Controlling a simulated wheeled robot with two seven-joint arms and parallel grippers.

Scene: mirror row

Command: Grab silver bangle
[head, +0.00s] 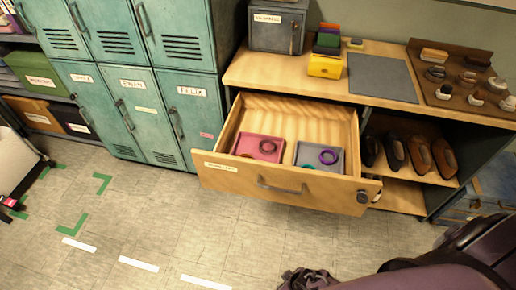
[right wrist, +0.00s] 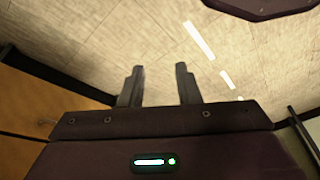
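A wooden drawer (head: 275,185) is pulled open under the counter. Inside it, a pink tray (head: 246,143) holds a dark ring-shaped bangle (head: 267,146). Beside it, a grey tray (head: 308,149) holds a purple bangle (head: 328,157) and a teal item partly hidden by the drawer front. I cannot make out a clearly silver bangle; the dark ring's colour is hard to tell. In the right wrist view my right gripper (right wrist: 159,88) is open and empty, with floor beyond its fingers. My left gripper is not in view.
A counter (head: 280,75) holds a grey mat (head: 382,84), a yellow box (head: 325,66) and a brown display board (head: 432,98). Shoes (head: 395,151) stand on the shelf right of the drawer. Teal lockers (head: 140,105) stand to the left. The floor before the drawer is mostly clear.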

